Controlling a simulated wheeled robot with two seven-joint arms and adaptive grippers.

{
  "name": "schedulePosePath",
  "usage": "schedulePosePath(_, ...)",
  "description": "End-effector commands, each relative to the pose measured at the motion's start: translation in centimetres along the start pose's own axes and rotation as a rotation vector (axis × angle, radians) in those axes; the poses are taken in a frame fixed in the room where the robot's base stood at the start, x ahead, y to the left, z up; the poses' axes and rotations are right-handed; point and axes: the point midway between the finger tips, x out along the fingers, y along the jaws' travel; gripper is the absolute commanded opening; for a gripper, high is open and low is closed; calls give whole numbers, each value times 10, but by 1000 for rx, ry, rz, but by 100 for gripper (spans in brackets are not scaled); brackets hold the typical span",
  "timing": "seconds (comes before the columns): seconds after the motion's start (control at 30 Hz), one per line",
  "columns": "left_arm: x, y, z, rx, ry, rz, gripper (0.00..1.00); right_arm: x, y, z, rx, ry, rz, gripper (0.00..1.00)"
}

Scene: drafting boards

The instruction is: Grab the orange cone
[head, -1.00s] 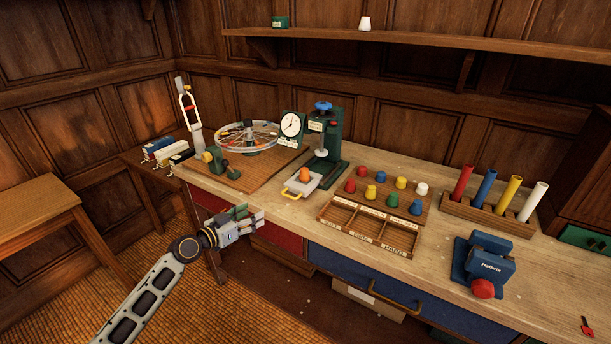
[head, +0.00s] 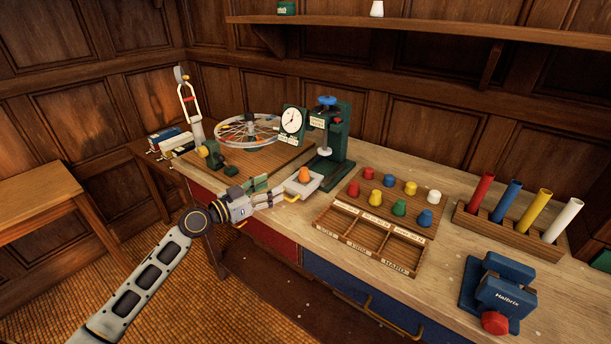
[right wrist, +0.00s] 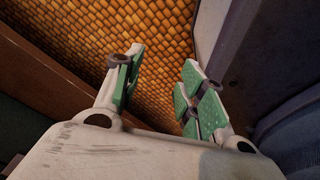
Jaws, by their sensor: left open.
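The orange cone (head: 304,174) sits in a small light tray (head: 313,184) with a yellow handle, in front of the green press on the workbench. My left gripper (head: 274,190) is open and empty, just left of the tray at the bench's front edge, with its fingers pointing toward the cone. A small gap shows between fingers and cone. My right gripper (right wrist: 160,72) shows only in the right wrist view, its green-padded fingers apart with nothing between them, above the woven floor.
The green press (head: 332,140) with a dial stands behind the tray. A wooden rack of coloured knobs (head: 388,195) and a compartment box (head: 365,240) lie to the right. A blue vise (head: 500,290) is at front right.

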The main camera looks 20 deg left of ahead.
Motion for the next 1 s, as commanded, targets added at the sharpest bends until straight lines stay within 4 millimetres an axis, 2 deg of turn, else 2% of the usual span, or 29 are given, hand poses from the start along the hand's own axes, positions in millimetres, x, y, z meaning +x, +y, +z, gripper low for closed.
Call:
schedulePosePath(0.37, 6, 0, 0, 0, 0, -1, 58, -1, 1, 3, -1, -2, 1, 40)
schedulePosePath(1.0, 53, -1, -1, -1, 1, -1, 58, -3, 6, 23, -6, -18, 6, 40)
